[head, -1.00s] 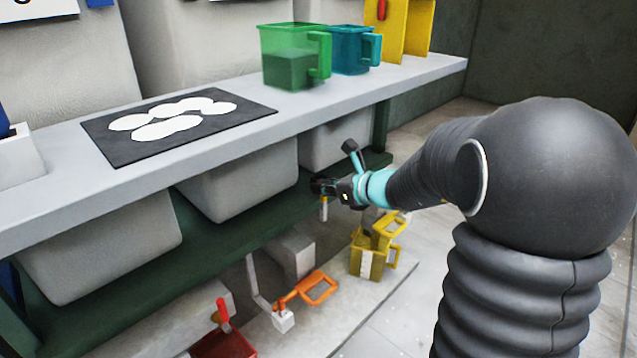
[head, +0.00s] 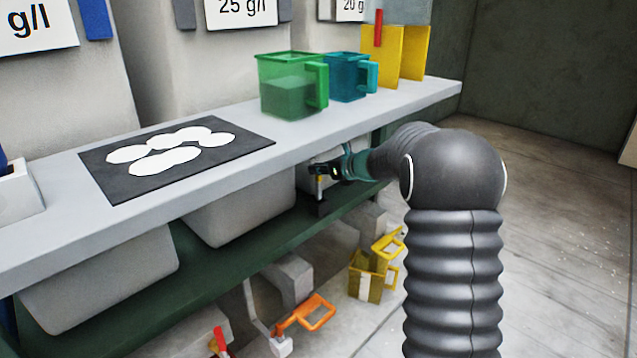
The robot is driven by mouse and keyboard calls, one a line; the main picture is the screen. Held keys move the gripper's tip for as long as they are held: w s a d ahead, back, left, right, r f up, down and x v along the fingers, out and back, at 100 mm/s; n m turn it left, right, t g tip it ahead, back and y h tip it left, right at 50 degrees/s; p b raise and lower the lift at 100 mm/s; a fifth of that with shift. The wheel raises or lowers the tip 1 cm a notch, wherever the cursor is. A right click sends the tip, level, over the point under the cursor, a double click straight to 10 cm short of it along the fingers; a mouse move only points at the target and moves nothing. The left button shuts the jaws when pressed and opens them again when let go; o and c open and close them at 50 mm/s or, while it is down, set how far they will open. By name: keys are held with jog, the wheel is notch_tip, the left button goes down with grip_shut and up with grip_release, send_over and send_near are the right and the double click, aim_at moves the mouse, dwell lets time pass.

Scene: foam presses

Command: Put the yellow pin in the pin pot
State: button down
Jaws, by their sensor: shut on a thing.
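My gripper (head: 322,170) is at the front edge of the green lower shelf, under the grey worktop and beside a light bin. It is shut on a small upright pin (head: 319,187) that hangs below the jaws. The pin shows a little yellow near its top and is greyish lower down. Directly below it is a small dark block-like thing (head: 319,208) at the shelf's edge. It may be the pin pot, but I cannot tell for sure. I cannot tell whether the pin's lower end touches it or is inside it.
The worktop (head: 60,230) above holds a green jug (head: 288,85), a teal jug (head: 348,76) and a black mat (head: 110,183) with white discs. Light bins (head: 240,205) hang beneath it. Open floor lies right.

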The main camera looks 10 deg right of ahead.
aim_at(319, 185)
jog(key=w+f, duration=0.1)
jog(key=f, duration=0.1)
jog(key=w+f, duration=0.1)
jog(key=f, duration=0.1)
jog(key=w+f+b, duration=0.1)
jog(key=f, duration=0.1)
jog(key=shift+d+f, duration=0.1)
jog(key=shift+d, duration=0.1)
jog(key=shift+w+f, duration=0.15)
jog(key=shift+f, duration=0.25)
jog(key=shift+f, duration=0.15)
jog(key=c, duration=1.2)
grip_release()
